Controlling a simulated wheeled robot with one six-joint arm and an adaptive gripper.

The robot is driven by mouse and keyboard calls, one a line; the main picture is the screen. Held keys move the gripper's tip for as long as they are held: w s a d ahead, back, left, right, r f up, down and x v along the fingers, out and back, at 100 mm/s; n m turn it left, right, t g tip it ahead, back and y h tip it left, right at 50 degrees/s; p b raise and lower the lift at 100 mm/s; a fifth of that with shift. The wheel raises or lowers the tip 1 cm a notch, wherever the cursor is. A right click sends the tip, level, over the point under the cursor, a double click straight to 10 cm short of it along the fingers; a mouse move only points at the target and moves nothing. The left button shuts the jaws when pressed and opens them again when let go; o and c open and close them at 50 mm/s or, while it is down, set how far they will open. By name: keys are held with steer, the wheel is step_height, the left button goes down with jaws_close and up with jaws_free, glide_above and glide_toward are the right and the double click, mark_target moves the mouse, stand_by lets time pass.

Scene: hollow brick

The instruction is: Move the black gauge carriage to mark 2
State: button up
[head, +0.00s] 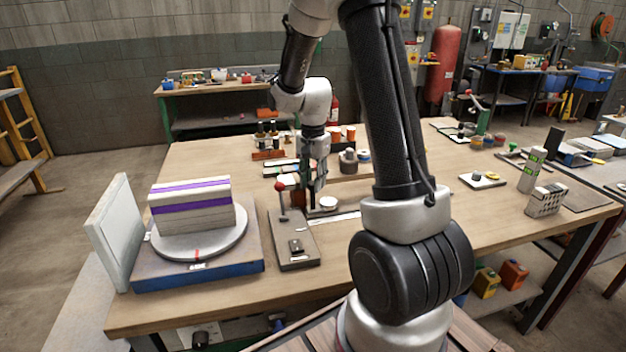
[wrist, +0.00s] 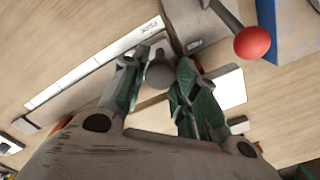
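A long white scale strip (wrist: 95,65) runs diagonally across the wrist view, and part of it shows in the head view (head: 336,218). A dark grey round knob (wrist: 160,74), which looks like the grip of the gauge carriage, lies between my gripper's (wrist: 163,66) green-padded fingers near the strip's upper right end. The carriage body is mostly hidden by the fingers. I cannot tell whether both fingers touch the knob. In the head view my gripper (head: 317,190) points down, low over the table. The mark numbers are too small to read.
A grey fixture (head: 295,245) with a red-ball lever (wrist: 252,44) stands close beside my gripper. A turntable (head: 205,245) with a striped block (head: 192,206) is on the left. A white disc (head: 328,203) sits just right of my gripper. Bare wood lies front right.

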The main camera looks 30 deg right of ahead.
jaws_close()
steer(key=s+d, duration=0.3)
steer(key=d, duration=0.8)
steer(key=s+d, duration=0.3)
steer(key=d, duration=0.9)
steer(key=shift+s, duration=0.3)
steer(key=o, duration=0.7)
jaws_free()
step_height(320, 180, up, 12)
